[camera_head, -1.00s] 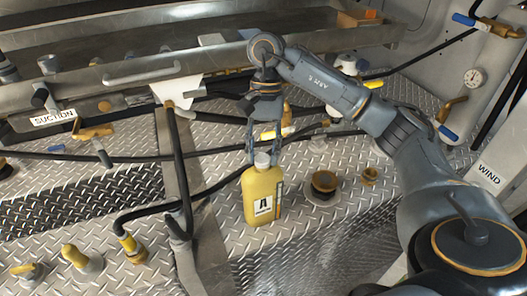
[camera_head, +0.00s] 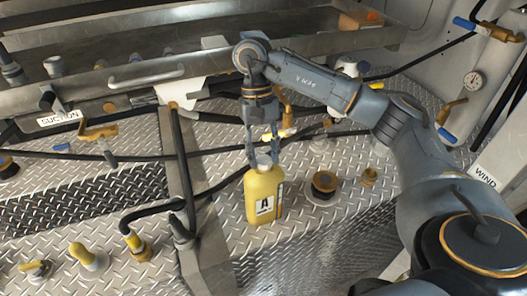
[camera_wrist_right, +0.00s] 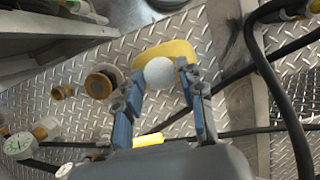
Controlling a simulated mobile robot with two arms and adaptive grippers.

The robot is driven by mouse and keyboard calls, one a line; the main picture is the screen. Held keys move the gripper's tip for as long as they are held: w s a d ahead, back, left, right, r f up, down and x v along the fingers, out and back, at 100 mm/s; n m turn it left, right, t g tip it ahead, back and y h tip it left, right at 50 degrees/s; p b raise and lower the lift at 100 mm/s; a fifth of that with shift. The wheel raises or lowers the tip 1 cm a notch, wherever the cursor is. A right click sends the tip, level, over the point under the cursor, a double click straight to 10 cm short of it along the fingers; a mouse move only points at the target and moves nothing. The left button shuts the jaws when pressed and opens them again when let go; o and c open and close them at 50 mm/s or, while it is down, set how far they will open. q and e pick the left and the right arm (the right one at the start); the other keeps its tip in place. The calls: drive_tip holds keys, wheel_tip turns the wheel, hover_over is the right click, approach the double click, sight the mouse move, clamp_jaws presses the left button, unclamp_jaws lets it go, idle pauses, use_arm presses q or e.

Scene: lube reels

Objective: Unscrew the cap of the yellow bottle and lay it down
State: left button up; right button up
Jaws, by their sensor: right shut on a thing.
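The yellow bottle (camera_head: 264,194) stands upright on the diamond-plate deck in the middle of the head view, its black-and-white label facing me. Its pale grey-white cap (camera_head: 263,161) is on top at the neck; in the right wrist view the cap (camera_wrist_right: 159,72) shows as a round disc over the yellow bottle (camera_wrist_right: 180,49). My right gripper (camera_head: 263,157) comes down from above with a finger on each side of the cap, shut on it. Whether the cap has come loose from the neck cannot be told. My left gripper is not in view.
A black-topped round fitting (camera_head: 324,185) and a small brass fitting (camera_head: 370,177) stand right of the bottle. Black hoses (camera_head: 180,157) and a steel post run to its left. A metal shelf (camera_head: 140,80) lies behind. The deck just before the bottle is clear.

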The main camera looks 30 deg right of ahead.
drive_tip(key=shift+n, duration=0.6)
drive_tip(key=n+h+p, duration=0.1)
drive_tip(key=n, duration=0.1)
drive_tip(key=shift+a+f+n, duration=0.1)
drive_tip(key=shift+a+n, duration=0.05)
drive_tip(key=shift+n, duration=0.25)
drive_tip(key=shift+s+f+n+h, duration=0.1)
drive_tip(key=shift+n+h, duration=0.2)
drive_tip(key=shift+n, duration=0.2)
drive_tip(key=n+h, duration=0.1)
drive_tip(key=n, duration=0.3)
drive_tip(key=shift+a, duration=0.1)
drive_tip(key=shift+r+p, duration=0.45)
drive_tip(key=shift+r, duration=0.2)
drive_tip(key=shift+r+p, duration=0.5)
drive_tip(key=shift+r, duration=0.25)
drive_tip(key=shift+r, duration=0.1)
